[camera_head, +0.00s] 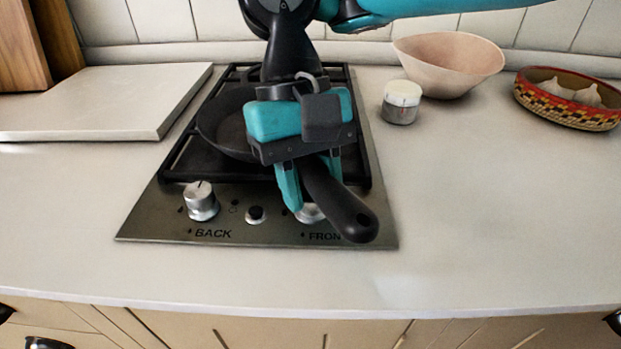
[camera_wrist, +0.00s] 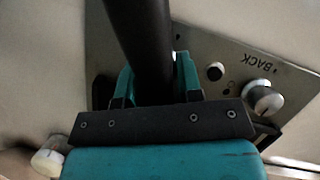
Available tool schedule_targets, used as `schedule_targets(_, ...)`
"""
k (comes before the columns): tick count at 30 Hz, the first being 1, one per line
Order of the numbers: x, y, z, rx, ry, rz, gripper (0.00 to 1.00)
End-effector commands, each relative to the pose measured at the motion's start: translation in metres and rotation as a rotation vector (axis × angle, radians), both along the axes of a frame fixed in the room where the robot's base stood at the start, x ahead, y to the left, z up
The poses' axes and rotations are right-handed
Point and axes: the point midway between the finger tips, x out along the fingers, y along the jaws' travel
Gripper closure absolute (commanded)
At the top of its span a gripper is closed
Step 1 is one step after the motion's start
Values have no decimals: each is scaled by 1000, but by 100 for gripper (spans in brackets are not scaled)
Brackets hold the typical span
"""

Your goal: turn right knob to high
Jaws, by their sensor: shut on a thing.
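The right knob (camera_head: 311,213), silver and marked FRONT, is mostly hidden behind the black pan handle (camera_head: 345,212); its pointer cannot be read. My gripper (camera_head: 310,185) is over the front right of the hob, its teal fingers on either side of the handle and shut on it. The left fingertip is close to the right knob; the other tip is hidden by the handle. In the wrist view the handle (camera_wrist: 142,40) runs between the fingers (camera_wrist: 155,80), and the right knob does not show. The pan (camera_head: 222,128) sits on the hob (camera_head: 145,220).
The left knob (camera_head: 201,201), marked BACK, and a small black button (camera_head: 255,214) are on the same panel. A white-topped jar (camera_head: 402,102), a pink bowl (camera_head: 450,62) and a patterned basket (camera_head: 568,100) stand right. A white board (camera_head: 100,105) lies left. The front counter is clear.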

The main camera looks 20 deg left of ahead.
Motion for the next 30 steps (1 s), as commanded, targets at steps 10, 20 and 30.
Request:
schedule_targets(10, 0, 0, 0, -1, 1, -2, 41)
schedule_targets(20, 2, 1, 9, 0, 0, -2, 41)
schedule_targets(30, 14, 11, 54, -1, 1, -3, 41)
